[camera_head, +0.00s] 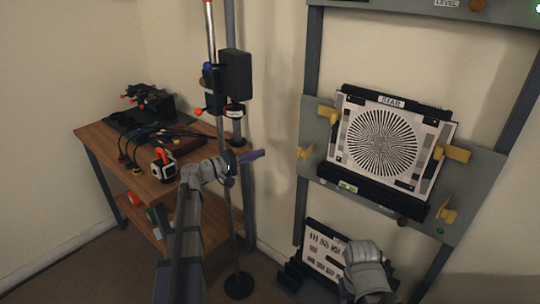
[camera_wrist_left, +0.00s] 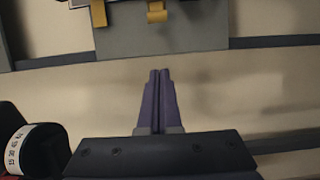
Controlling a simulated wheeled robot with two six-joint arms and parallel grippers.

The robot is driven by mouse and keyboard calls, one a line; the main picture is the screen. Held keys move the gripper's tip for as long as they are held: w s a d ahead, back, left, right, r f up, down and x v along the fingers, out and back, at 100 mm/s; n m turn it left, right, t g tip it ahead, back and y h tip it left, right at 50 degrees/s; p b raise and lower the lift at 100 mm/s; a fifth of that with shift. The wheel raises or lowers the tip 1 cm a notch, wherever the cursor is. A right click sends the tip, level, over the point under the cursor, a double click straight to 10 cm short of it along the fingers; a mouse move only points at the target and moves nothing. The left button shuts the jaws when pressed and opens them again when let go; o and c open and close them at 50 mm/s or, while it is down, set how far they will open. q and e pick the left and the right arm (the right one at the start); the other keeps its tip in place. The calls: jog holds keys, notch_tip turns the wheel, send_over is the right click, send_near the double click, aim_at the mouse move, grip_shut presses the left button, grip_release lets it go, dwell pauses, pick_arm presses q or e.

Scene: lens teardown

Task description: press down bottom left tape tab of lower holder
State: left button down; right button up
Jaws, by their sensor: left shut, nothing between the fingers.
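The lower holder is a grey plate (camera_head: 313,137) on the rack, carrying a black-and-white star chart (camera_head: 383,143). Yellow tape tabs stick out at its sides. The bottom left tab (camera_head: 305,152) stands out from the plate's left side. My left gripper (camera_head: 258,155) has purple fingers, shut and empty, in the air left of this tab and apart from it. In the left wrist view the shut fingers (camera_wrist_left: 160,75) point at the grey plate (camera_wrist_left: 180,38), where two yellow tabs show at the top; I cannot tell which tabs they are. My right gripper's fingers do not show.
A stand with a black pole clamp (camera_head: 235,75) rises close behind my left gripper. A wooden workbench (camera_head: 150,185) with tools and a lens stands at left. A second chart (camera_head: 324,248) is low on the rack, partly covered by my right arm. Bare wall lies between stand and rack.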

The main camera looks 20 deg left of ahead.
pick_arm(q)
jog(key=w+d, duration=0.5)
jog(key=d, duration=0.4)
dwell(0.3)
jog(key=shift+s+d+n+t+y, duration=0.3)
jog(key=shift+s+n+t+y, duration=0.1)
jog(key=shift+y, duration=0.1)
